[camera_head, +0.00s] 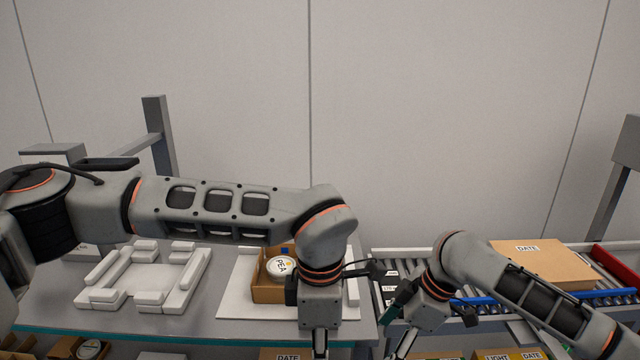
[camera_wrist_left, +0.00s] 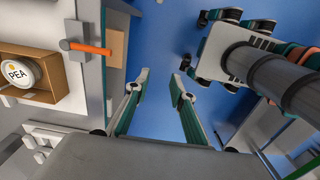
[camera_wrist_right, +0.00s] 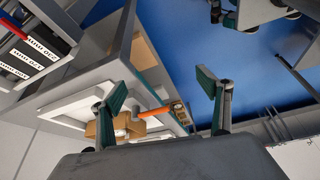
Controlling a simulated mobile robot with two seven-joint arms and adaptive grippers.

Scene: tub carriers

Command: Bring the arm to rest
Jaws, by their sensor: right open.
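My left arm reaches across the table from the left in the head view, bent down at the wrist. Its gripper (camera_head: 320,344) hangs at the table's front edge; in the left wrist view its fingers (camera_wrist_left: 158,76) are apart with only blue floor between them. My right arm comes in from the lower right. Its gripper (camera_head: 404,345) points down and left beside the conveyor's near end; in the right wrist view its fingers (camera_wrist_right: 162,88) are spread and hold nothing. A round white tub marked PEA (camera_head: 280,268) sits in an open cardboard box (camera_head: 268,294), just left of my left wrist.
A white fixture with raised blocks (camera_head: 140,278) lies on the left of the table (camera_head: 50,312). A roller conveyor (camera_head: 610,298) at right bears a closed DATE carton (camera_head: 540,262). Labelled cartons (camera_head: 495,354) show below the front edge. A grey post (camera_head: 158,135) stands behind the table.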

